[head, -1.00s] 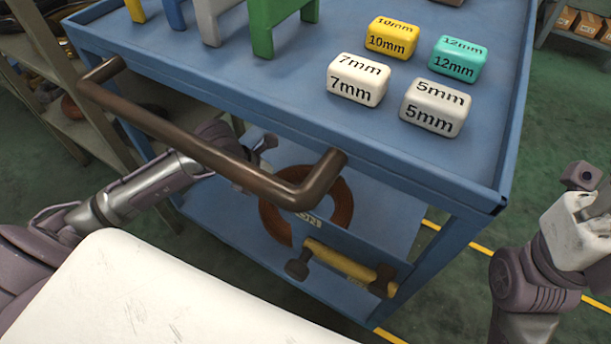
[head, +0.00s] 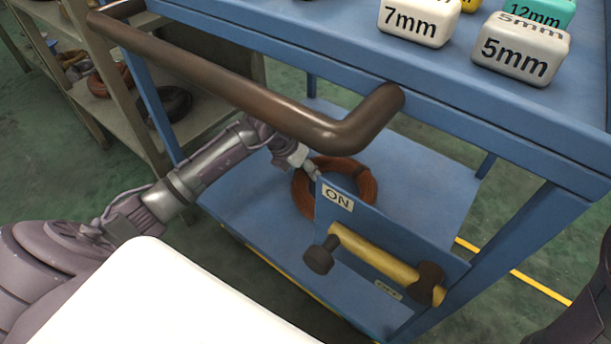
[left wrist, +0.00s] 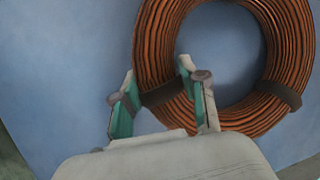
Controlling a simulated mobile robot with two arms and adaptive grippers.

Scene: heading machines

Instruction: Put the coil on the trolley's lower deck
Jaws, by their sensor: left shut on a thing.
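The copper-orange coil (head: 365,181) is in the trolley's lower level, partly hidden by a blue panel with an "ON" label. In the left wrist view the coil (left wrist: 155,45) lies flat against the blue deck (left wrist: 60,70), with dark bands around it. My left gripper (head: 312,172) reaches in under the handle and is shut on the coil's near side; its two fingers (left wrist: 157,90) straddle the ring at a dark band. The lower deck (head: 420,185) shows bare to the right of the coil. I cannot tell whether the coil touches it.
The brown trolley handle (head: 240,92) crosses above my left arm. The blue panel (head: 400,237) with a yellow-handled tool (head: 378,260) stands in front of the coil. Marked blocks, including a 5mm block (head: 520,50), sit on the top deck. A shelf (head: 95,110) with coils is at left.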

